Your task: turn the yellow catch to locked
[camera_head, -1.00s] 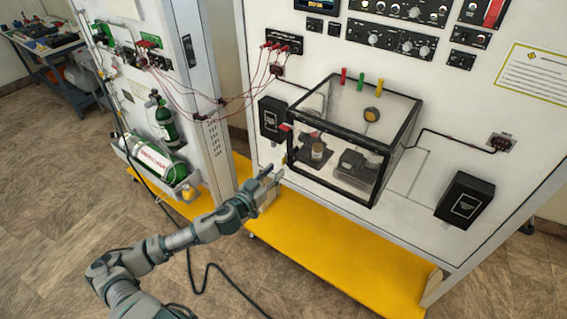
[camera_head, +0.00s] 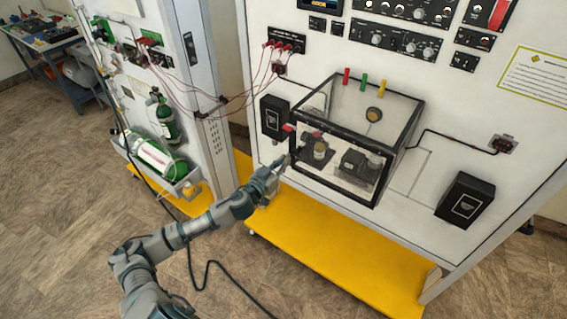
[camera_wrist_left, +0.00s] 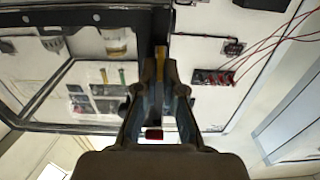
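The yellow catch (camera_wrist_left: 160,54) is a narrow strip at the edge of the clear, black-framed box (camera_head: 343,187). In the left wrist view it shows at the tips of my left gripper (camera_wrist_left: 159,68). In the head view my left gripper (camera_head: 284,162) is at the box's lower left front corner and hides the catch. A red piece (camera_wrist_left: 153,134) shows between the fingers nearer the wrist. My right gripper is not in view.
Red, green and yellow pegs stand on top of the box. A black unit (camera_head: 274,118) is on the panel left of the box, with red leads above. A yellow base plate (camera_head: 330,250) lies below.

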